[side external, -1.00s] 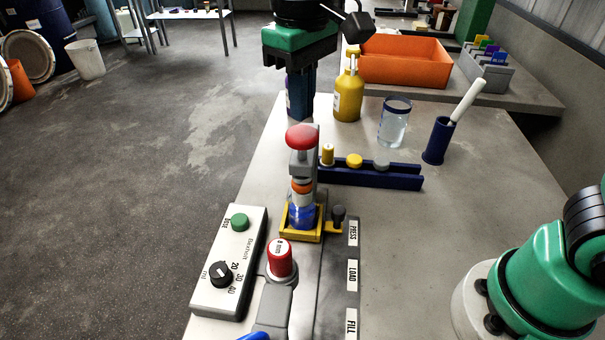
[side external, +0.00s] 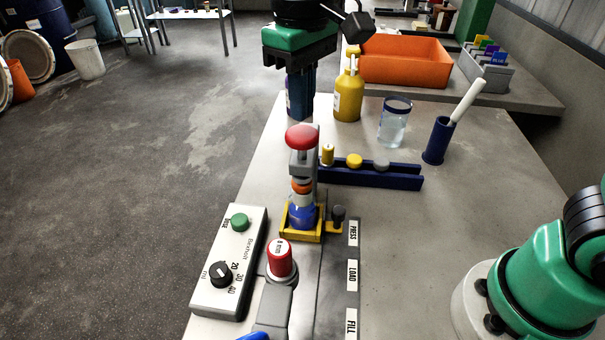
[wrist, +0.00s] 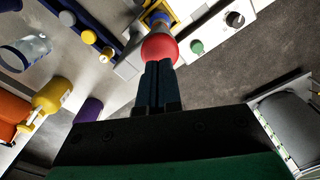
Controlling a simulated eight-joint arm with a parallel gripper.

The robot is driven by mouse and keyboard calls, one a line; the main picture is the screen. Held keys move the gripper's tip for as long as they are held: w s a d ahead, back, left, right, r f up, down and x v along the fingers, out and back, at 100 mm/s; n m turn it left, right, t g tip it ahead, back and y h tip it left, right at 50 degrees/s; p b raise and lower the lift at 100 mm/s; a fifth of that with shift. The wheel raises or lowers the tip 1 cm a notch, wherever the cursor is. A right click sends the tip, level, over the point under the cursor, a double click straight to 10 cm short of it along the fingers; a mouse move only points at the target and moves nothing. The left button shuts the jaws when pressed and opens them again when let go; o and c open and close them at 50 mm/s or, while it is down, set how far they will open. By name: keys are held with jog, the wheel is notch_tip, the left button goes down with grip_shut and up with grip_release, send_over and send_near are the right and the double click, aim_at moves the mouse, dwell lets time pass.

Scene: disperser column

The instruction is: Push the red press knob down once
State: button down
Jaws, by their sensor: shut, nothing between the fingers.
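The red press knob (side external: 302,137) is a rounded cap on top of the grey press column. Below it, an orange ring and a blue-based vial (side external: 302,213) stand in a yellow holder (side external: 287,232). My gripper (side external: 301,117) points down with its dark blue fingers together and empty. In the side view its tips show just above and behind the knob; whether they touch it cannot be told. In the wrist view the red knob (wrist: 159,48) lies right beyond the shut fingertips (wrist: 158,64), which cover its lower edge.
A control box (side external: 228,262) and a red-capped dial (side external: 281,259) stand in front. A blue rack (side external: 370,176) with small caps, a glass jar (side external: 394,124) and a yellow bottle (side external: 348,95) are right and behind. The table's right-middle is clear.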

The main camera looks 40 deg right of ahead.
aim_at(302, 132)
jog(key=shift+f, duration=1.75)
dwell(0.3)
jog(key=shift+r, duration=3.55)
jog(key=s+d+f+m+t, duration=0.3)
jog(key=d+f+t, duration=0.4)
jog(key=d+f, duration=0.4)
jog(key=shift+s+d, duration=0.3)
jog(key=shift+d, duration=0.05)
